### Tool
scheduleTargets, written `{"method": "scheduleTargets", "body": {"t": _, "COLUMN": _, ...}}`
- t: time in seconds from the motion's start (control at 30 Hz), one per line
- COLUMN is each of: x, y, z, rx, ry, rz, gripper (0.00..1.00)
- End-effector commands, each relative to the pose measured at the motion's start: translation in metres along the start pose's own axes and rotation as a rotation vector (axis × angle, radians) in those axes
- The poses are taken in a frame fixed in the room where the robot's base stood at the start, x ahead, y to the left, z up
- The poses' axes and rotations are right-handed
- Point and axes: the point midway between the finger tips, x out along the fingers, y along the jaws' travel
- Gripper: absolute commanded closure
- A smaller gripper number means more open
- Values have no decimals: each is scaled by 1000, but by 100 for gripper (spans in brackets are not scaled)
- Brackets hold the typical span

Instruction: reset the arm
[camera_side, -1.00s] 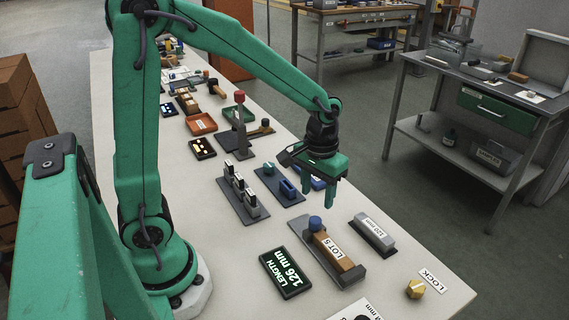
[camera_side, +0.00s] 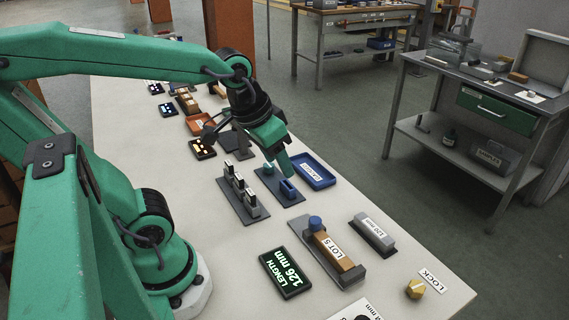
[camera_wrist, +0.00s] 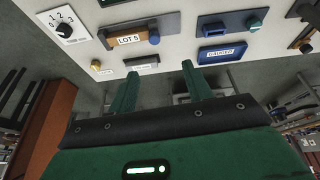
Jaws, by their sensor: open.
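My gripper (camera_side: 278,165) is open and empty. In the side view it hangs tilted above the table, over or in front of the small grey-blue plate (camera_side: 268,184) with a blue block; its height there is hard to judge. In the wrist view its two green fingers (camera_wrist: 160,72) are spread apart with nothing between them.
On the white table (camera_side: 200,245) stand the LOT 5 block (camera_side: 334,250) in its fixture, the 120 mm bar (camera_side: 374,233), a lit length display (camera_side: 286,272), a blue tray (camera_side: 314,171), a rack (camera_side: 243,195) and a yellow knob (camera_side: 415,289).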

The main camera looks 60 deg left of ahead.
Motion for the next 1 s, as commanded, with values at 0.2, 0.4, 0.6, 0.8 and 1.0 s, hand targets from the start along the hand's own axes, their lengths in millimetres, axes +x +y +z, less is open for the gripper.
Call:
{"method": "scheduleTargets", "body": {"t": 0.2, "x": -19, "y": -4, "z": 17, "rx": 43, "ry": 84, "rz": 0, "gripper": 50}}
{"method": "scheduleTargets", "body": {"t": 0.4, "x": -25, "y": -5, "z": 25, "rx": 62, "ry": 117, "rz": -2, "gripper": 50}}
{"method": "scheduleTargets", "body": {"t": 0.6, "x": -25, "y": -6, "z": 26, "rx": 66, "ry": 120, "rz": -2, "gripper": 50}}
{"method": "scheduleTargets", "body": {"t": 0.8, "x": -25, "y": -6, "z": 25, "rx": 65, "ry": 120, "rz": -2, "gripper": 50}}
{"method": "scheduleTargets", "body": {"t": 1.0, "x": -25, "y": -5, "z": 25, "rx": 65, "ry": 120, "rz": -2, "gripper": 50}}
